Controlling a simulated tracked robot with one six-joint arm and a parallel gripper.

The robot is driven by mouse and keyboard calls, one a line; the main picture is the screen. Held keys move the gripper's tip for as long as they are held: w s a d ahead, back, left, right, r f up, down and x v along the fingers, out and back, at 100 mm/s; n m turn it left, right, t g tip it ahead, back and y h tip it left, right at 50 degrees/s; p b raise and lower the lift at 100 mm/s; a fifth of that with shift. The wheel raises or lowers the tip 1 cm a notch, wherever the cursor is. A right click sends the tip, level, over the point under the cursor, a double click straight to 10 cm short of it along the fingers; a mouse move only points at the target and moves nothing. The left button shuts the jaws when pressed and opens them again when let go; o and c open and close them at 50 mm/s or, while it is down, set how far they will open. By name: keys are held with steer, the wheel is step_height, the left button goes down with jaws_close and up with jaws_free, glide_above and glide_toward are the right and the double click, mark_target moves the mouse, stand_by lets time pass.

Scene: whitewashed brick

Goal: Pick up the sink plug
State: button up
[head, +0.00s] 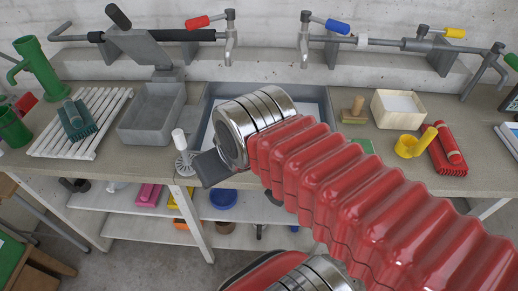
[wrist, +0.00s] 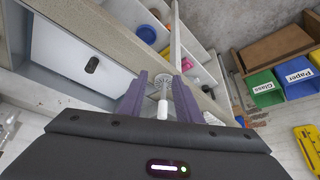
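The sink plug, as I take it, is a white spoked disc with an upright stem and white knob (head: 182,150). It stands at the worktop's front edge, left of the sink, in the head view. In the wrist view its stem (wrist: 162,110) points toward the camera between my two purple fingers, with the disc beyond. My gripper (wrist: 159,90) is open around it, with gaps visible beside the stem. In the head view my silver wrist and red arm hide most of the gripper. Whether any finger touches the plug I cannot tell.
The sink (head: 209,95) lies behind my wrist; a dark oval (wrist: 92,65) shows in its basin. A grey basin (head: 128,127) and slatted rack (head: 57,140) stand left. A wooden box (head: 374,112) and yellow cup (head: 407,147) stand right. Shelves with coloured items (head: 148,194) lie below.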

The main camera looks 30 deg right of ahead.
steer(key=shift+o, duration=0.5)
steer(key=o, duration=0.3)
steer(key=shift+w+d+r, duration=0.1)
steer(key=shift+w+d, duration=0.05)
steer(key=shift+w, duration=0.05)
steer(key=w+d+m+g, duration=0.3)
steer(key=w+d, duration=0.8)
steer(key=w, duration=0.2)
steer(key=w+d+f, duration=0.2)
steer(key=d+f, duration=0.1)
steer(key=d, duration=0.1)
steer(key=w+d+f+m+g, duration=0.1)
steer(key=w+d+f, duration=0.2)
steer(key=d, duration=0.1)
steer(key=w+d+f+g, duration=0.1)
steer(key=w+d+f, duration=0.1)
steer(key=d, duration=0.2)
steer(key=shift+w+d+f, duration=0.2)
steer(key=shift+w+f, duration=0.15)
steer(key=shift+f, duration=0.05)
steer(key=shift+w+d+f+m+g, duration=0.15)
steer(key=shift+d+f+m+g, duration=0.15)
steer(key=shift+d, duration=0.1)
